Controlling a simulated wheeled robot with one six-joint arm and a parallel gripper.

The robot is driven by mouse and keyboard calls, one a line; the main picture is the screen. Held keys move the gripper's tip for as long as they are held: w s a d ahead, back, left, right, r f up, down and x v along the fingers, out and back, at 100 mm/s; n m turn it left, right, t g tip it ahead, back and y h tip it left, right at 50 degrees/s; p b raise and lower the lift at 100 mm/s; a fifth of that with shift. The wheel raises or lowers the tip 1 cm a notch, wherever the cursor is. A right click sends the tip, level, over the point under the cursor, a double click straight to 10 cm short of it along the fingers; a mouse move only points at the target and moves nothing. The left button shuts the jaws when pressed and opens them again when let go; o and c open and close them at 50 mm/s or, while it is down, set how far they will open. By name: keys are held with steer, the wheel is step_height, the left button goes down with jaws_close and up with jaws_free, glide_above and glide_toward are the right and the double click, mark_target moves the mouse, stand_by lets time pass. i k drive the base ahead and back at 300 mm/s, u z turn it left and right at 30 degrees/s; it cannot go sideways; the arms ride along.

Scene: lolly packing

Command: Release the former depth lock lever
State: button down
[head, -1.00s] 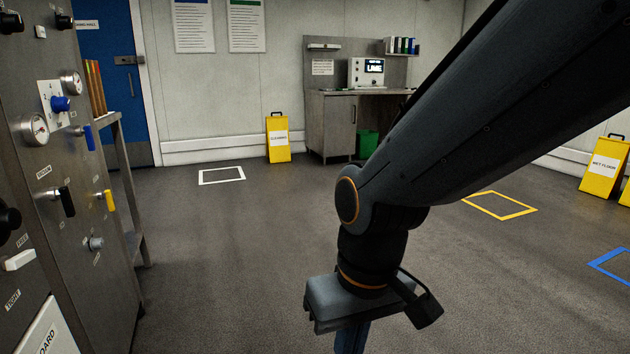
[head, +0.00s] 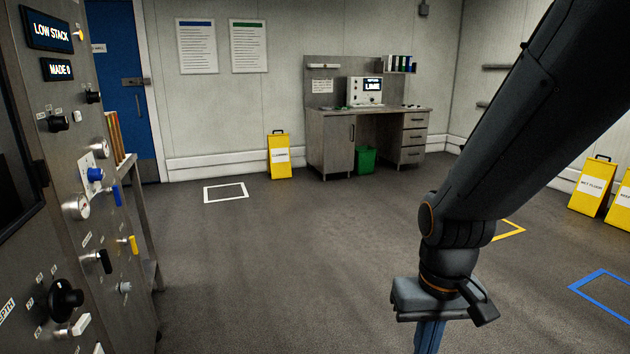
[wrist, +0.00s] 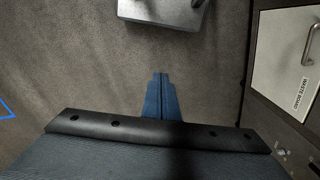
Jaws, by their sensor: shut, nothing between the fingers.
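The control panel (head: 95,215) runs along the left edge of the head view. Low on it is a large black knob (head: 65,299) beside a partly cut-off DEPTH label (head: 6,308). A small white lever (head: 81,325) sits just below and right of this knob; its label is too small to read, so I cannot be sure that it is the depth lock lever. My gripper (head: 429,338) points down over open floor, well to the right of the panel. Its blue fingers are shut and empty, as the wrist view (wrist: 161,98) also shows.
A white WASTE BOARD flap (wrist: 290,60) with a handle is at right in the wrist view. A grey block (wrist: 165,10) is at its top. A desk (head: 365,125) and yellow signs (head: 279,157) stand at the back. The floor between is clear.

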mark_target(77, 329)
steer(key=z, duration=0.05)
steer(key=k, duration=0.35)
steer(key=u, duration=1.05)
steer(key=i, duration=0.9)
steer(key=z, duration=0.15)
